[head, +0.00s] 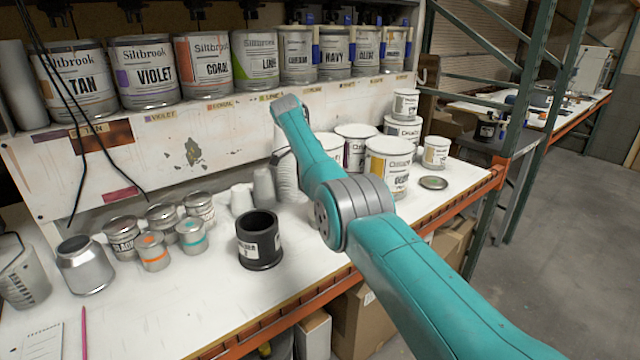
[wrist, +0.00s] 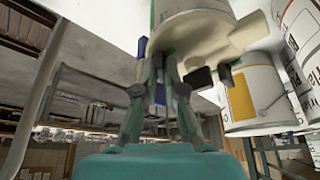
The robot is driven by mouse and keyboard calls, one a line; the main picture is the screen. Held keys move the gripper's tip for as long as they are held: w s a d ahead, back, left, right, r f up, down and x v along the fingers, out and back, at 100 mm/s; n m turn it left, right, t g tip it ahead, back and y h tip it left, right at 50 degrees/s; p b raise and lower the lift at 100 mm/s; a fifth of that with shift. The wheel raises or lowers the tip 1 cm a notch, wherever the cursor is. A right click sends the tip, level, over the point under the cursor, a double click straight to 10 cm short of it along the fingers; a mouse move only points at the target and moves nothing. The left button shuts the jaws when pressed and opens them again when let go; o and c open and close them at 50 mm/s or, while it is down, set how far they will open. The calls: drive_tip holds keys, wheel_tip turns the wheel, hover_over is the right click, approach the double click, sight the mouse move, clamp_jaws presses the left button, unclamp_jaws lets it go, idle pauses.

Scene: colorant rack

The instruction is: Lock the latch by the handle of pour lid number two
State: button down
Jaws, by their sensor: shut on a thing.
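In the wrist view my gripper (wrist: 162,72) is shut, its fingers closing at the underside of a cream pour lid (wrist: 225,42) on a pale can (wrist: 190,8). A blue piece (wrist: 160,94) shows between the fingers and appears to be the latch handle; the fingers partly hide it. Another blue strip (wrist: 141,47) stands just left of the fingers, and a dark block (wrist: 198,78) sits just right of them. I cannot read a number on the lid. In the head view my arm hides the gripper.
In the head view, labelled cans such as Violet (head: 145,72) line the shelf. A black cup (head: 260,240), small tins (head: 152,252) and white tubs (head: 388,165) stand on the bench below. The wrist view shows a yellow-labelled can (wrist: 255,95) close on the right.

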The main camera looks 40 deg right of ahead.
idle(0.5)
drive_tip(key=c, duration=1.3)
unclamp_jaws()
drive_tip(key=shift+o, duration=0.2)
drive_tip(key=shift+n, duration=0.3)
